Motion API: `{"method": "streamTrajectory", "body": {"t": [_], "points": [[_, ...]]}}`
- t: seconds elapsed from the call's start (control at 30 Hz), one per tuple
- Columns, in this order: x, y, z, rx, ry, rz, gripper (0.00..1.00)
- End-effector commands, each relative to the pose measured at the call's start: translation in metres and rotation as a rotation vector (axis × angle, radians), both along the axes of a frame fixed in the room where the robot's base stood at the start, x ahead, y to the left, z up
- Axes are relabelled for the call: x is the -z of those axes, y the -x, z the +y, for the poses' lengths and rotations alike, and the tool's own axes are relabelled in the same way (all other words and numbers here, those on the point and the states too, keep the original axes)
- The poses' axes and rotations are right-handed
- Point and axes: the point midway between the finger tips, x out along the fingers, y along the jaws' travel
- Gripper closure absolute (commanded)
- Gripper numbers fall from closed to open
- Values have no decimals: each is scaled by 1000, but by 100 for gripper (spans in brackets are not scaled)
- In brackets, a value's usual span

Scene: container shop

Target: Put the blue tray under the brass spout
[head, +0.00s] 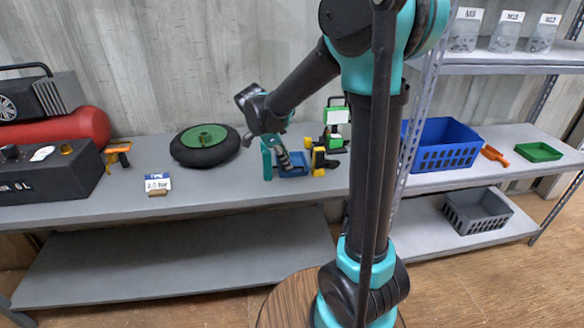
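A small blue tray (293,171) is on the upper grey shelf near the middle of the head view, partly hidden by my gripper. My gripper (284,160) reaches down at the tray, in front of or over it. Its fingers are small and overlap the tray, so I cannot tell whether they are open, shut or touching it. A yellow and black device (319,161) stands just right of the tray, with a green and black device (336,125) behind it. I cannot make out a brass spout with certainty among these parts.
A black wheel with a green hub (204,137) lies left of my gripper. A "2.0 bar" card (158,182) and a black box (50,180) stand further left. A blue crate (445,157), an orange scoop (494,155) and a green tray (538,151) are right. The shelf front (225,192) is clear.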

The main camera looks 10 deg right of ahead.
Motion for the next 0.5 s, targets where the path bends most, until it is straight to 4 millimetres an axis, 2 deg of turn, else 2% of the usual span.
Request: {"method": "streamTrajectory", "body": {"t": [0.23,0.5], "points": [[15,-4,-5,0,0,0,67],[49,-13,-15,0,0,0,67]]}}
